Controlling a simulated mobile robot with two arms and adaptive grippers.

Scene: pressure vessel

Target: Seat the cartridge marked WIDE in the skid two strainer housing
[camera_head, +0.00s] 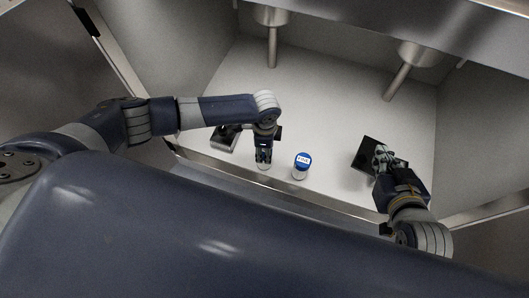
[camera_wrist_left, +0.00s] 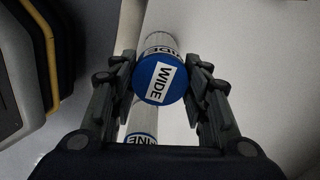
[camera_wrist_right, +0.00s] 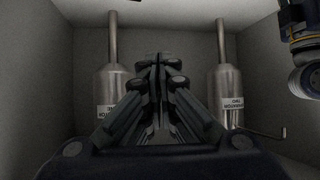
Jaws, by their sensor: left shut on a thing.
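The WIDE cartridge (camera_wrist_left: 160,82) has a blue cap with a white WIDE label and a pale body. My left gripper (camera_wrist_left: 160,78) is shut on it, one finger on each side of the cap. In the head view my left gripper (camera_head: 264,150) points down, with the pale cartridge end low between its fingers. A second blue-capped cartridge (camera_head: 302,162) stands upright to the right; in the left wrist view its label (camera_wrist_left: 140,140) is partly hidden. My right gripper (camera_wrist_right: 158,75) looks shut and empty.
Two metal vessels with pipes stand at the back, left (camera_head: 270,15) and right (camera_head: 417,52). A metal block (camera_head: 225,139) lies left of my left gripper. A dark square piece (camera_head: 369,150) lies by my right gripper. The middle floor is clear.

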